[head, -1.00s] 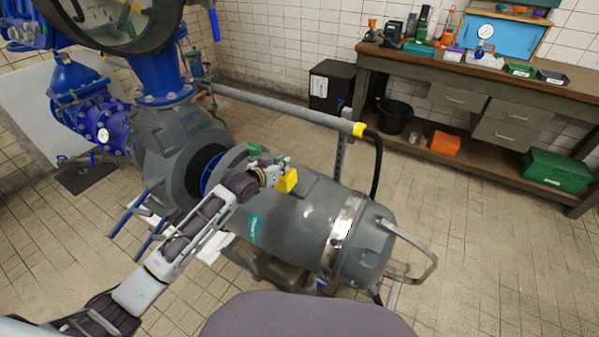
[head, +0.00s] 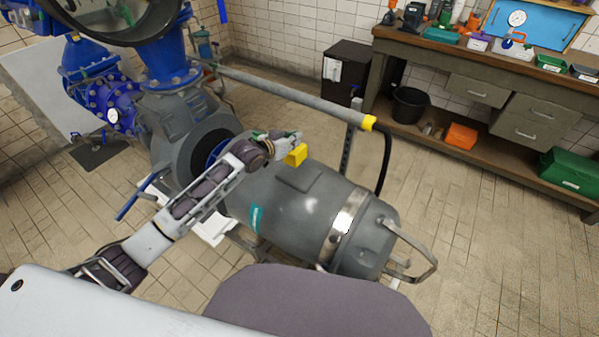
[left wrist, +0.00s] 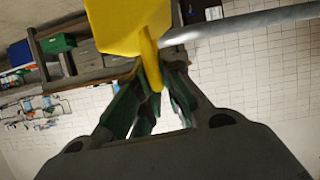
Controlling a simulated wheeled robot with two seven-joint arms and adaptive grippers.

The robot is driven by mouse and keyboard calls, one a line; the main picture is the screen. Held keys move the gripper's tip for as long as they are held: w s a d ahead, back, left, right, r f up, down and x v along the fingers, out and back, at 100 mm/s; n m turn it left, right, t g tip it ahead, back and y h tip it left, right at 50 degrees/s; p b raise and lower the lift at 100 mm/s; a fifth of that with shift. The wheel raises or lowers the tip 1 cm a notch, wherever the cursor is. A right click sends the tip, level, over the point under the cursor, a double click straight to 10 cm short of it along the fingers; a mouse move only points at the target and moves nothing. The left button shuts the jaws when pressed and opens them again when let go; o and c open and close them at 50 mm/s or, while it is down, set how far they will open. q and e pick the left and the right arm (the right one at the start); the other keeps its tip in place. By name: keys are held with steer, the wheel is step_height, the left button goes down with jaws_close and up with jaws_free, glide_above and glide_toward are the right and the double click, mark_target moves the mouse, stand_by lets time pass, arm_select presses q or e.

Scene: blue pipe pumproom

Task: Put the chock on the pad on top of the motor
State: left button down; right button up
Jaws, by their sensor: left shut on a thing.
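The yellow chock (head: 296,156) is in my left gripper (head: 287,144), which is shut on it. In the head view it shows just above and behind the pad (head: 300,177), a dark flat rectangle on top of the grey motor (head: 270,205). The chock looks apart from the pad, though the exact gap is hard to tell. In the left wrist view the chock (left wrist: 130,28) shows large at the top, between and beyond the fingertips of my left gripper (left wrist: 155,80). My right gripper is not in view.
A grey pump casing (head: 185,140) and blue pipework stand at left. A workbench (head: 450,57) with several items is at the back right. Open tiled floor lies right of the motor.

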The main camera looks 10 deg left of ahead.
mark_target(293, 152)
arm_select(q)
step_height(293, 152, down, 6)
steer(key=shift+f+b, duration=0.1)
steer(key=shift+b, duration=0.3)
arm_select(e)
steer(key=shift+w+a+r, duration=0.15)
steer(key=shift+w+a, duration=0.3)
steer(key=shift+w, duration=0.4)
arm_select(q)
steer(key=shift+f, duration=0.1)
